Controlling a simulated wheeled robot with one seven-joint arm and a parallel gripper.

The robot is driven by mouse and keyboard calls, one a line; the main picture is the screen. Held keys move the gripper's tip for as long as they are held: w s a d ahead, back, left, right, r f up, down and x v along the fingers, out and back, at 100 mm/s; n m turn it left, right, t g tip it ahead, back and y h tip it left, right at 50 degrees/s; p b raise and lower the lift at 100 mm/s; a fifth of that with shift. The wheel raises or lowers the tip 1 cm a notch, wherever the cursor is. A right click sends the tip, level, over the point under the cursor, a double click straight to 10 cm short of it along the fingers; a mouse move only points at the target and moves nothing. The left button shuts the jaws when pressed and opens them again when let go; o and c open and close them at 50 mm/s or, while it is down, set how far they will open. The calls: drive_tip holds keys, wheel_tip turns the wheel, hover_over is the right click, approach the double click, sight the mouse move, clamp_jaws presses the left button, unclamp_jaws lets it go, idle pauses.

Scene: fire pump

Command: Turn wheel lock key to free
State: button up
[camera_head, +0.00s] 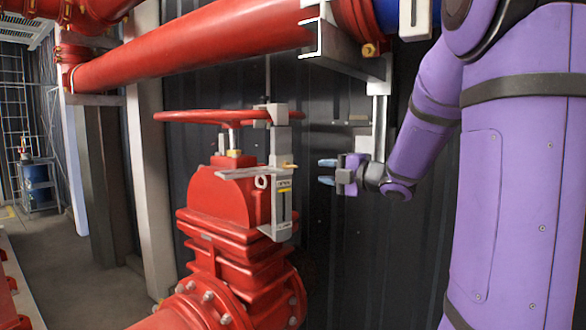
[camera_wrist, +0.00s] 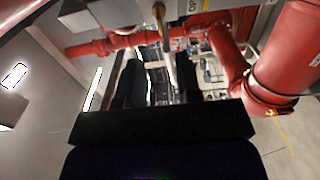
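The red handwheel (camera_head: 215,117) sits on top of a red valve. A grey wheel lock (camera_head: 281,208) with a yellow and dark label hangs upright at the wheel's right side. A small brass-coloured piece (camera_head: 289,165) sticks out of the lock's right face and looks like the key. My gripper (camera_head: 327,171) is just right of the lock, level with this piece, with its fingertips apart and a gap before the lock. In the wrist view, the dark fingers (camera_wrist: 156,82) stand apart; a thin metal rod shows beyond them, and whether it is the key is unclear.
A thick red pipe (camera_head: 190,48) crosses above the wheel. A grey bracket and post (camera_head: 378,115) stand behind my gripper, near my arm. The dark corrugated wall (camera_head: 335,240) is behind the valve. A blue drum (camera_head: 37,184) stands far left.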

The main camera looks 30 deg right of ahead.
sight(293, 166)
drive_tip(key=x, duration=1)
drive_tip(key=shift+w+a, duration=0.15)
drive_tip(key=shift+w, duration=0.15)
clamp_jaws()
